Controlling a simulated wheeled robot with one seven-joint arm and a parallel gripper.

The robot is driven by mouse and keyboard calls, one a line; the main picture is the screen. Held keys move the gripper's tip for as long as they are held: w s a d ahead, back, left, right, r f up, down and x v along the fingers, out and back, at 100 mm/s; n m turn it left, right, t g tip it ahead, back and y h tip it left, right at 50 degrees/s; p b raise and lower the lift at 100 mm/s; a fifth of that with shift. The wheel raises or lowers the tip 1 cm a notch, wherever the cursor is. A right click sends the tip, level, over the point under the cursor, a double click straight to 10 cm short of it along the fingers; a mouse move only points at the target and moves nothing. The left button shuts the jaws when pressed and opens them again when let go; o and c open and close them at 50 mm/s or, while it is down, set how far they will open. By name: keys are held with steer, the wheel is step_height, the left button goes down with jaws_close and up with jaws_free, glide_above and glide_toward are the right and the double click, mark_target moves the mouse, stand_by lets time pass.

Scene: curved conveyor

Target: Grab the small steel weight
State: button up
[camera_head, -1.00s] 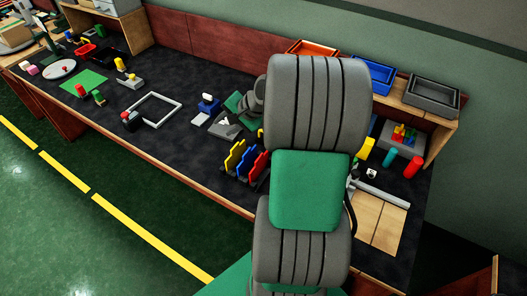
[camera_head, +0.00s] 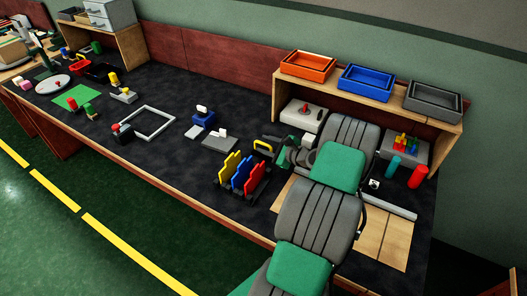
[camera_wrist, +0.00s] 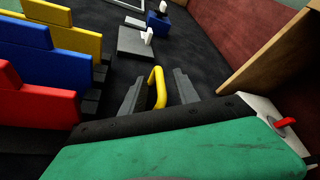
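No object is surely marked as the small steel weight. A small pale metallic piece (camera_head: 222,132) stands on a flat grey block (camera_head: 214,144), left of my gripper (camera_head: 274,147). In the wrist view this piece (camera_wrist: 148,36) is upright, beyond the fingers, on the grey block (camera_wrist: 134,43). A similar pale piece (camera_head: 203,109) sits on a blue block (camera_head: 204,119). My gripper (camera_wrist: 158,88) is open, low over the table. A yellow handle (camera_wrist: 157,88) shows between its fingers, with gaps on both sides. Contact with the handle is not visible.
Yellow, blue and red upright plates (camera_head: 242,172) stand close beside the gripper. A wooden shelf (camera_head: 372,97) carries orange, blue and grey trays above my arm. A square white frame (camera_head: 147,124) lies farther left. The dark table between them is mostly clear.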

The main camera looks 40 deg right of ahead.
steer(key=shift+c, duration=0.6)
jaws_close()
steer(key=shift+r, duration=0.15)
stand_by(0.6)
